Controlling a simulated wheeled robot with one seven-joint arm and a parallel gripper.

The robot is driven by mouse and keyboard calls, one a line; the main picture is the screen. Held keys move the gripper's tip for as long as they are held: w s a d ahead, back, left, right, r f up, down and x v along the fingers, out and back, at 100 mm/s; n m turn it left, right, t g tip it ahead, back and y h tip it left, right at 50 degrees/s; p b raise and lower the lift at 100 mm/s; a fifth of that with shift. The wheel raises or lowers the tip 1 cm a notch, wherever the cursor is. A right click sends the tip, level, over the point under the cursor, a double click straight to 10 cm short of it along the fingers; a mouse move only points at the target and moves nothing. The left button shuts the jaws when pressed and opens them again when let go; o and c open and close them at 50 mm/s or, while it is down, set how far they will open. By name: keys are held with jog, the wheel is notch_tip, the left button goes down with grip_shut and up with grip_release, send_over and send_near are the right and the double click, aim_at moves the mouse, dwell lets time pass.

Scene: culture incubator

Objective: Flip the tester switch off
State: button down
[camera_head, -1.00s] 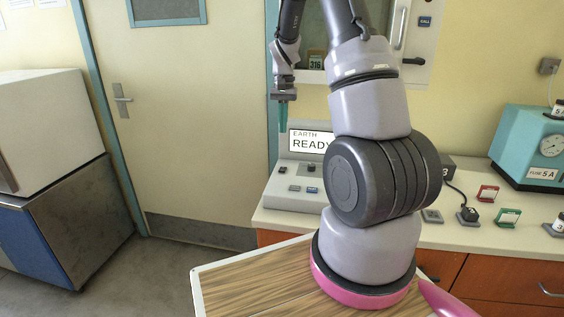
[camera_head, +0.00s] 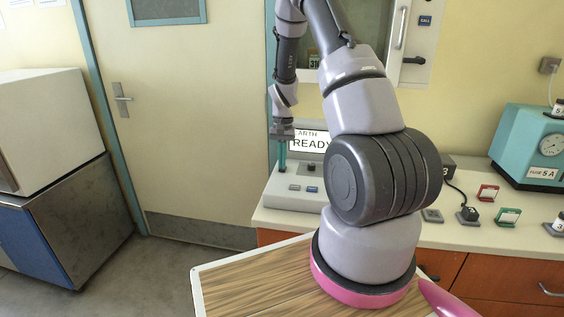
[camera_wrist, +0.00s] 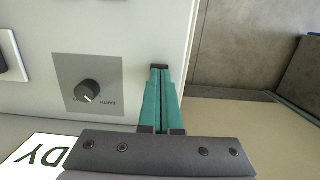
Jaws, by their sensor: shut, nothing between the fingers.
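The tester (camera_head: 285,200) is a light grey console on the counter, with a lit display (camera_head: 308,142) reading "READY". In the wrist view its panel (camera_wrist: 120,25) shows a dark knob (camera_wrist: 87,91) on a grey plate. A dark and white control (camera_wrist: 10,58), perhaps the switch, is cut off at the left edge; its position cannot be told. In the head view, small controls (camera_head: 312,189) sit on the console front. My gripper (camera_head: 282,170) points down over the console's left side; in the wrist view its teal fingers (camera_wrist: 159,70) are together and empty, beside the knob.
My arm hides the console's right part. To the right on the counter (camera_head: 475,238) are small red (camera_head: 488,192) and green (camera_head: 508,216) framed items and a teal device with a dial (camera_head: 535,145). A closed door (camera_head: 190,120) stands at left.

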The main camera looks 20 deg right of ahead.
jog(key=shift+s+a+f, duration=0.1)
jog(key=shift+s+f, duration=0.05)
jog(key=shift+f, duration=0.1)
dwell(0.3)
jog(key=shift+w+d+r, duration=0.1)
jog(key=shift+w+d, duration=0.4)
jog(key=shift+w, duration=0.25)
notch_tip(320, 180, up, 11)
jog(key=w, duration=0.1)
jog(key=shift+d, duration=0.35)
